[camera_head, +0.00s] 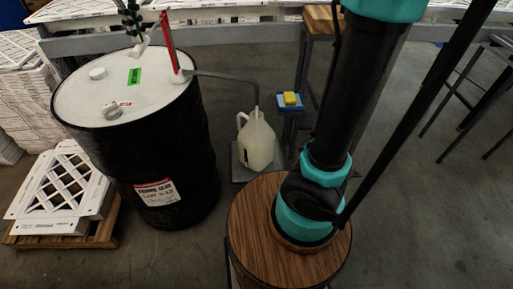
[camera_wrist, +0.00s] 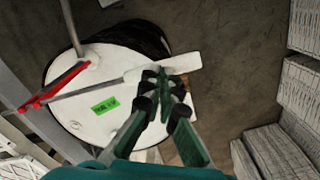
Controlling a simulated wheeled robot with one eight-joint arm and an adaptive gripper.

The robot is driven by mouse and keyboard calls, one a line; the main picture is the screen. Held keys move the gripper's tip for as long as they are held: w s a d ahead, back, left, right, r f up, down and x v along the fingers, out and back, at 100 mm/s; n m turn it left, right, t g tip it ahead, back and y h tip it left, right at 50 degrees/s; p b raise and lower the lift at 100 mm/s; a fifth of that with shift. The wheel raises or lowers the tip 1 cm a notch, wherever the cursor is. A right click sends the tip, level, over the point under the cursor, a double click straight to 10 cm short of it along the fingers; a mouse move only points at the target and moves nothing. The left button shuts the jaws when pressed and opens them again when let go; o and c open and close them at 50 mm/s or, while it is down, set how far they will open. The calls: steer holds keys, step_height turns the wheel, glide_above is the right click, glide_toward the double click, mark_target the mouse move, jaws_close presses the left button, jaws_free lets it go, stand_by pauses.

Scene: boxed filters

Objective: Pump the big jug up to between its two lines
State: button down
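The big jug (camera_head: 257,142) is a cloudy white container, upright on a low grey platform (camera_head: 241,172) right of the black drum (camera_head: 160,160). A grey spout (camera_head: 225,77) runs from the drum's pump to the jug's mouth. The jug's two lines and liquid level cannot be made out. The pump has a red part (camera_head: 168,42) and a pale lever (camera_wrist: 105,84); the red part also shows in the wrist view (camera_wrist: 52,88). My gripper (camera_wrist: 166,76) has its green fingertips close together over the lever's wide pale end (camera_wrist: 187,63), apparently touching it. It also shows in the head view (camera_head: 132,30).
The drum's white top (camera_head: 75,95) has caps and a green label (camera_head: 134,76). A blue stand with a yellow block (camera_head: 291,98) is behind the jug. A round wooden top (camera_head: 255,240) is in front. Boxed filters (camera_head: 65,185) lie on a pallet at left.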

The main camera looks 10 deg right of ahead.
mark_target(142, 49)
steer(key=shift+f, duration=0.1)
steer(key=shift+s+f, duration=0.1)
steer(key=shift+f, duration=0.95)
steer(key=shift+s+f, duration=0.15)
steer(key=shift+f, duration=0.95)
